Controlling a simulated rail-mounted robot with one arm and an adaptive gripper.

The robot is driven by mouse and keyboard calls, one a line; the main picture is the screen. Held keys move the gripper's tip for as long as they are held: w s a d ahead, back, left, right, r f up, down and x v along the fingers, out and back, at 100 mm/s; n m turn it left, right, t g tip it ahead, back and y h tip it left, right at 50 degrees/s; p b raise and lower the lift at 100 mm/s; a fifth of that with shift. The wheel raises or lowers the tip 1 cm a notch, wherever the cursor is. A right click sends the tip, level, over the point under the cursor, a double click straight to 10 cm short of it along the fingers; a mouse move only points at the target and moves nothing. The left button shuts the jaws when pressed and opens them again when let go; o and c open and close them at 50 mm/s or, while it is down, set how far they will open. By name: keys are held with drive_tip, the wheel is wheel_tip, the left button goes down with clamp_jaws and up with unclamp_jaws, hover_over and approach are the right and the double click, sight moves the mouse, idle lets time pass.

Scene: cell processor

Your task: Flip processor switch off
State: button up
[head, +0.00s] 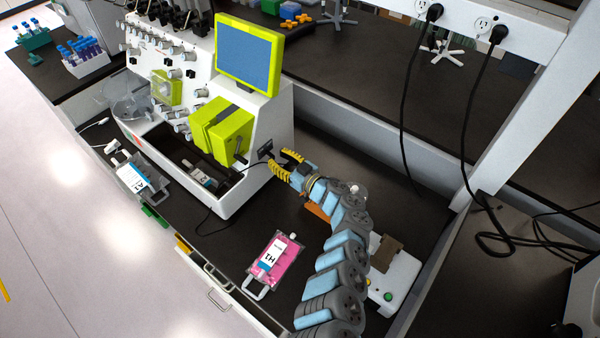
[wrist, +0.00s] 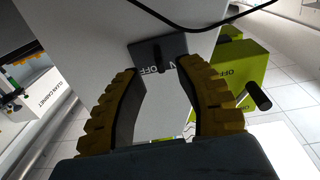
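The cell processor (head: 265,115) is a white machine with a blue screen and lime-green parts at the upper left of the head view. Its switch (wrist: 158,54) is a dark plate with a small black lever and white lettering, partly reading "OFF", in the wrist view. The switch plate also shows on the machine's right side in the head view (head: 265,148). My gripper (head: 279,164) has yellow ribbed fingers and is at that side, close to the switch. In the wrist view the fingers (wrist: 165,85) are spread apart, with the switch beyond and between their tips. Whether they touch it I cannot tell.
A lime-green box with a black handle (wrist: 237,75) is right of the fingers in the wrist view. A black cable (wrist: 200,25) runs above the switch. A pink bag labelled H1 (head: 275,262) lies on the bench. A white device (head: 392,275) stands beside my arm.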

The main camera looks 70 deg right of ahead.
drive_tip(key=v, duration=0.4)
drive_tip(key=f+v, duration=0.1)
drive_tip(key=v, duration=0.1)
drive_tip(key=shift+w+a, duration=0.15)
idle(0.3)
drive_tip(key=shift+s+r, duration=0.1)
drive_tip(key=shift+s, duration=0.2)
drive_tip(key=s, duration=0.2)
drive_tip(key=shift+s+a+r, duration=0.35)
drive_tip(key=shift+a+r, duration=0.05)
